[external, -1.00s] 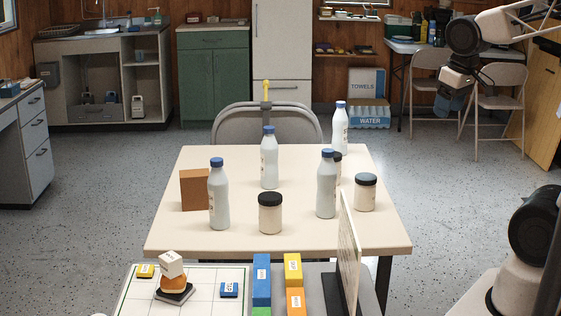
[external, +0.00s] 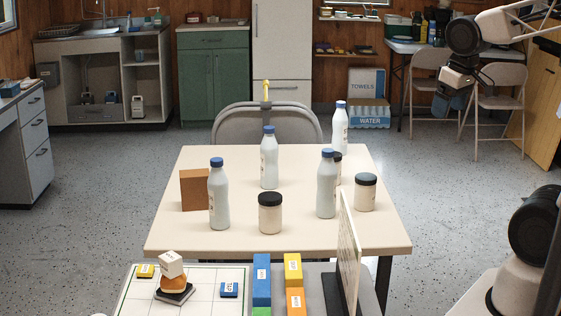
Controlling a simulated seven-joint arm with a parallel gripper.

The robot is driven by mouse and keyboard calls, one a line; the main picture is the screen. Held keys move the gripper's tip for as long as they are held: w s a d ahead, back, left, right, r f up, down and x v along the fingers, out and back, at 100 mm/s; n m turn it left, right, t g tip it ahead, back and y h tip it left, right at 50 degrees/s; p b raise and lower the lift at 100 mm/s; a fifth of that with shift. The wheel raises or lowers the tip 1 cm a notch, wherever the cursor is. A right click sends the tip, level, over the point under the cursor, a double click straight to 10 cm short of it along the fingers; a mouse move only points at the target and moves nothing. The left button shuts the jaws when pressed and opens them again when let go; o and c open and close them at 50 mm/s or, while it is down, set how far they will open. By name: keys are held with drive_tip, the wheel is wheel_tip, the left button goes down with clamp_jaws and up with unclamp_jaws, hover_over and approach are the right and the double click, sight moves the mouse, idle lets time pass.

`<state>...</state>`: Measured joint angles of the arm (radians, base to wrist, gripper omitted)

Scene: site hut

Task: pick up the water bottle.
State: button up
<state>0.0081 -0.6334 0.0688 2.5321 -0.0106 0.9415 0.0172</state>
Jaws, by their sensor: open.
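Several white bottles with blue caps stand upright on the cream table: one at the front left (external: 218,198), one in the middle (external: 269,162), one at the front right (external: 326,188) and one at the back right (external: 340,131). Their labels are too small to read, so I cannot tell which is the water bottle. My gripper (external: 448,104) hangs in the air at the upper right, well apart from the bottles. It is open, with nothing seen between its small, dark fingers.
Dark-lidded jars stand at the front (external: 270,213), at the right (external: 365,193) and behind the front right bottle (external: 337,165). A brown box (external: 194,190) is at the left. An upright panel (external: 348,250) stands at the front right. The table's middle front (external: 245,245) is clear.

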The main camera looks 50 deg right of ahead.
drive_tip(key=w+f+t, duration=0.3)
drive_tip(key=w+f, duration=0.4)
drive_tip(key=w, duration=0.5)
drive_tip(key=n+t+y, duration=0.1)
drive_tip(key=t, duration=0.4)
approach(336, 175)
drive_tip(key=w+d+r, duration=0.1)
drive_tip(key=r, duration=0.1)
drive_tip(key=f, duration=0.1)
drive_tip(key=w+f+t, duration=0.1)
drive_tip(key=f, duration=0.1)
drive_tip(key=w+a+f+t+y, duration=0.1)
drive_tip(key=f, duration=0.1)
drive_tip(key=shift+w+n, duration=0.25)
drive_tip(key=shift+n, duration=0.15)
drive_tip(key=shift+a+f+t, duration=0.1)
drive_tip(key=shift+f+t, duration=0.2)
drive_tip(key=shift+f, duration=0.25)
drive_tip(key=shift+w, duration=0.2)
drive_tip(key=shift+x, duration=1.15)
drive_tip(key=shift+w, duration=0.15)
drive_tip(key=shift+x, duration=2.5)
